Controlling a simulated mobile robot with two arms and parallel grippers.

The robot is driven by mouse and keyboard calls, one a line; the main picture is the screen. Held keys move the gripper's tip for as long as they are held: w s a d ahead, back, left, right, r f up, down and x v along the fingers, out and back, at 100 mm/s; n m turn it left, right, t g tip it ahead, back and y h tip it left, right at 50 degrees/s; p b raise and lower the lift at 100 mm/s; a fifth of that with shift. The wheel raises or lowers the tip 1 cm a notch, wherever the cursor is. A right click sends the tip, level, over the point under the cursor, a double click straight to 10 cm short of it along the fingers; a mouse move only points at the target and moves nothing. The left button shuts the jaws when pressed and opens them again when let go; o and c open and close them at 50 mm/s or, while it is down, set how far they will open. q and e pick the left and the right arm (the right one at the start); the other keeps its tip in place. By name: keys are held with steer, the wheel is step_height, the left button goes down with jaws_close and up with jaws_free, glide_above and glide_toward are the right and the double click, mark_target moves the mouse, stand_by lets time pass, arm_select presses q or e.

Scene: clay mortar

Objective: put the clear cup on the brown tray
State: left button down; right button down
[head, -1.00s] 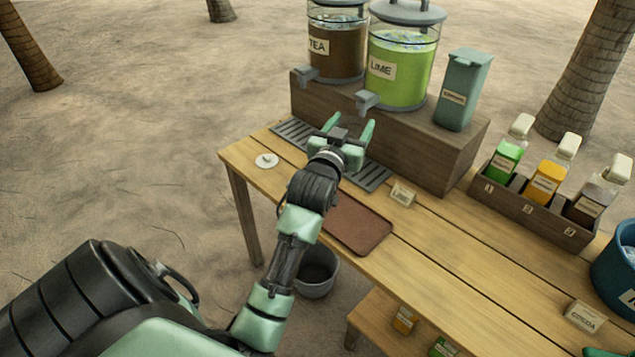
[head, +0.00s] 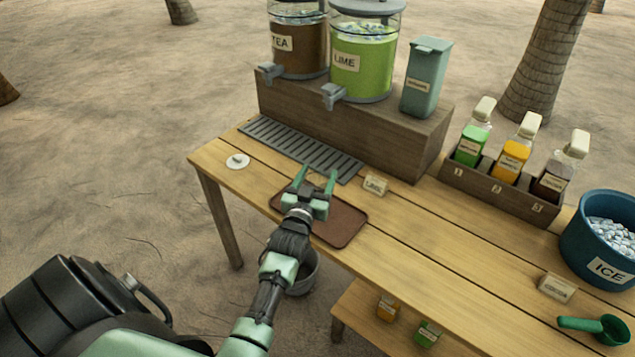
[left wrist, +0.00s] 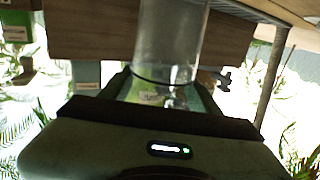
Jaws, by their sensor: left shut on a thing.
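The clear cup (left wrist: 170,42) shows in the left wrist view as a transparent cylinder between my left gripper's fingers. My left gripper (head: 317,177) is shut on it. In the head view the cup is too transparent to make out. The brown tray (head: 343,231) lies flat on the wooden table near its front edge. The gripper is above the tray's back left part and hides some of it. I cannot tell the height of the cup over the tray. My right gripper is out of view.
A slotted drip grate (head: 300,145) lies behind the tray, before the tea (head: 298,48) and lime (head: 362,62) dispensers. A LIME label block (head: 375,185) stands right of the tray. A bottle rack (head: 497,192), ice bucket (head: 585,257) and green scoop (head: 603,328) are farther right.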

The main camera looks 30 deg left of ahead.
arm_select(q)
steer(key=shift+f, duration=1.1)
steer(key=shift+f, duration=0.1)
steer(key=shift+c, duration=1.8)
jaws_free()
steer(key=shift+s+d, duration=0.1)
steer(key=shift+s, duration=0.2)
steer(key=v, duration=1.1)
steer(key=shift+s+b, duration=0.2)
steer(key=shift+b, duration=0.2)
steer(key=shift+d, duration=0.1)
